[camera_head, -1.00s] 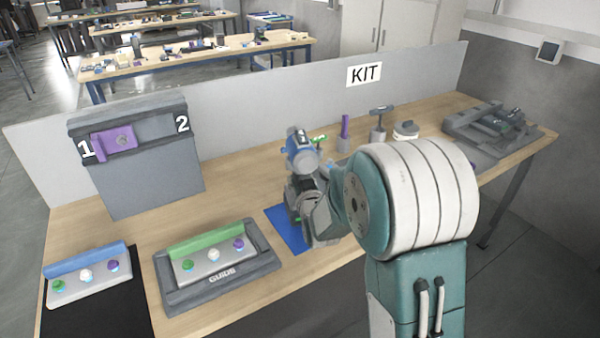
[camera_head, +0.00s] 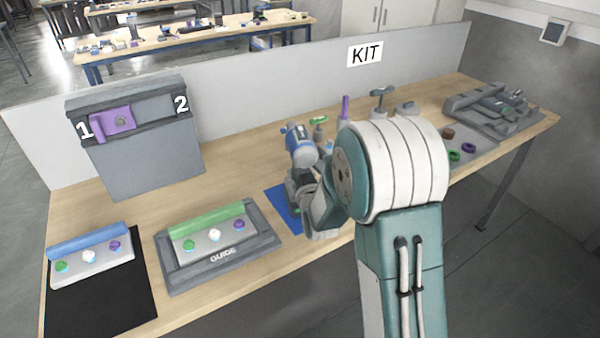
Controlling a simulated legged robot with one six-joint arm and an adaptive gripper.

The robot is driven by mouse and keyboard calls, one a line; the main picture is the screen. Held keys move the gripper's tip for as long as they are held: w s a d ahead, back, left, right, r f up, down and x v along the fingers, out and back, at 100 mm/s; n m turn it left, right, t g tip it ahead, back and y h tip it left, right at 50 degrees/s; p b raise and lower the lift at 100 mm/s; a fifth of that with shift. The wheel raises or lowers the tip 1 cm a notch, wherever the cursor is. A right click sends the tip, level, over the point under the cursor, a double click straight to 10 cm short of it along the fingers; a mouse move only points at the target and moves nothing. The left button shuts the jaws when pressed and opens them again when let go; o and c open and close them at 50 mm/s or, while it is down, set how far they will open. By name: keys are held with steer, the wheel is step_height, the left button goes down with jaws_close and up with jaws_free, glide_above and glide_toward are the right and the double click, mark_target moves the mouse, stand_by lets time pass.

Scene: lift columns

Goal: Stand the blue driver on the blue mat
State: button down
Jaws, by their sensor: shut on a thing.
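The blue driver (camera_head: 301,148), a blue and grey power tool, is roughly upright above the blue mat (camera_head: 281,205). My gripper (camera_head: 305,188) is shut on the driver below its blue body, at the grip. The gripper and wrist hide much of the driver's lower part and the right side of the mat. I cannot tell whether the driver's base touches the mat.
A grey guide tray (camera_head: 165,275) with a green-edged block lies left of the mat. A grey stand (camera_head: 150,165) with a purple piece is behind it. Small tools, including a purple one (camera_head: 345,107), stand behind my arm. A grey fixture (camera_head: 490,108) is far right.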

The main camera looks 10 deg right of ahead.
steer(key=shift+f, duration=0.1)
stand_by(0.7)
steer(key=shift+c, duration=0.2)
jaws_free()
steer(key=shift+f, duration=0.1)
steer(key=shift+f, duration=0.15)
steer(key=s+r+g, duration=0.3)
steer(key=s+r, duration=0.1)
steer(key=s, duration=0.8)
steer(key=s+r+g, duration=0.4)
steer(key=s, duration=0.8)
steer(key=s+r+g, duration=0.4)
steer(key=s, duration=0.8)
steer(key=shift+s+r, duration=0.2)
steer(key=shift+s, duration=0.05)
